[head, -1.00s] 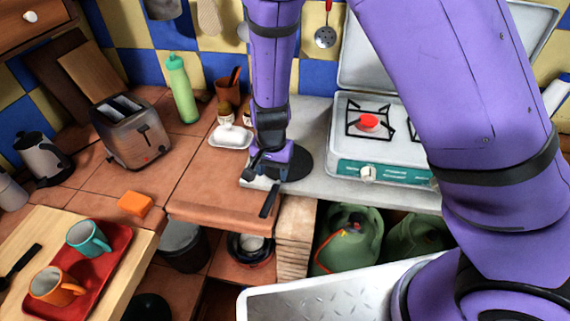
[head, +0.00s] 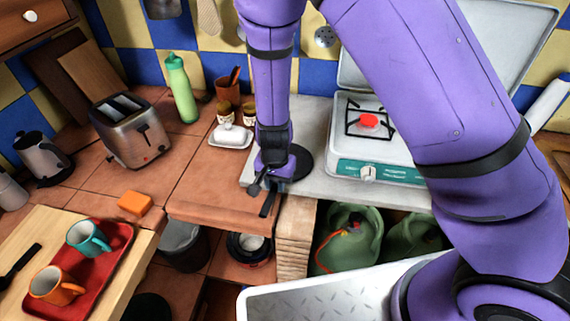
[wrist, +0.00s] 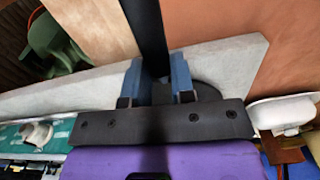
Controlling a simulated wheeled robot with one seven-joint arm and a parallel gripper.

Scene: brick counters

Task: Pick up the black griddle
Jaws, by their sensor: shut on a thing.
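The black griddle (head: 302,160) is a round dark pan on the grey counter, left of the stove. Its handle (head: 268,204) points toward the counter's front edge. My gripper (head: 273,186) reaches down over the griddle from above. In the wrist view, the two blue fingers (wrist: 160,80) are closed on the black handle, which shows as a dark bar (wrist: 147,25) running up between them. Part of the round pan (wrist: 208,93) shows behind the right finger. The rest of it is hidden by my gripper.
A white camping stove (head: 375,130) with a red burner cap stands right of the griddle. A white butter dish (head: 230,136) and small jars stand left of my arm. A toaster (head: 131,130) and green bottle (head: 181,88) are farther left.

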